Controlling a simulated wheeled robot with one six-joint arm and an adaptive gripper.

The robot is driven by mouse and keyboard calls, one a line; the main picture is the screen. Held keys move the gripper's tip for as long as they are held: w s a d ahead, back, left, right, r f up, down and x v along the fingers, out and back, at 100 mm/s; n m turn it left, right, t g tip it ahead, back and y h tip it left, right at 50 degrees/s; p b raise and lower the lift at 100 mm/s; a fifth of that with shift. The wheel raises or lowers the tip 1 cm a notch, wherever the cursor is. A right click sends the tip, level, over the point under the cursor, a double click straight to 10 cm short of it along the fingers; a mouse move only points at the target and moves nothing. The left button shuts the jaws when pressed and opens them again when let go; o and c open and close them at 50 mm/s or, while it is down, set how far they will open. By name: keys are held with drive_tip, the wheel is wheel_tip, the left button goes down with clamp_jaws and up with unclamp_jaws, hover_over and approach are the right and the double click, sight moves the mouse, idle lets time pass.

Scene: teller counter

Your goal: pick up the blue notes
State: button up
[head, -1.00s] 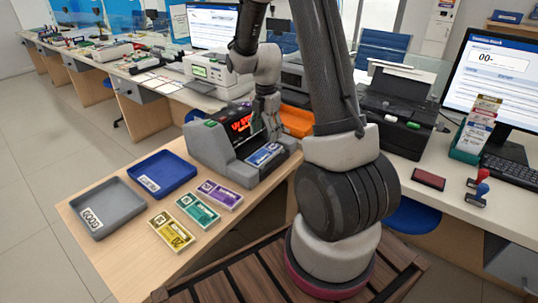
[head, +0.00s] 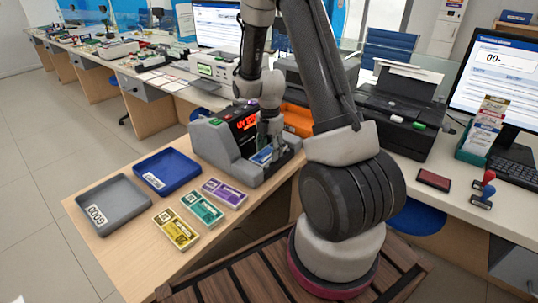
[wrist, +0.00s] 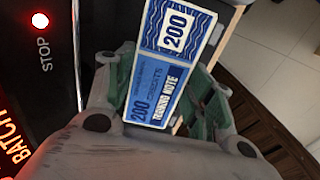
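The blue notes (head: 261,156), a stack marked 200, lie in the front tray of the grey counting machine (head: 222,143). In the wrist view the blue notes (wrist: 160,78) stretch between my gripper's two green-padded fingers (wrist: 163,82). My gripper (head: 270,147) is low over the tray, with a finger on either side of the notes. The fingers look open, with a narrow gap at the right of the notes; contact on the left is unclear. In the head view my gripper hides part of the notes.
Purple (head: 224,193), teal (head: 202,208) and yellow (head: 176,229) notes lie in front of the machine. Blue (head: 166,171) and grey (head: 113,203) trays stand at the left. An orange tray (head: 297,119) is behind my gripper. The machine's panel (wrist: 42,95) is close at left in the wrist view.

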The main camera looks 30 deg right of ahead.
drive_tip(key=shift+c, duration=0.7)
drive_tip(key=shift+r, duration=0.1)
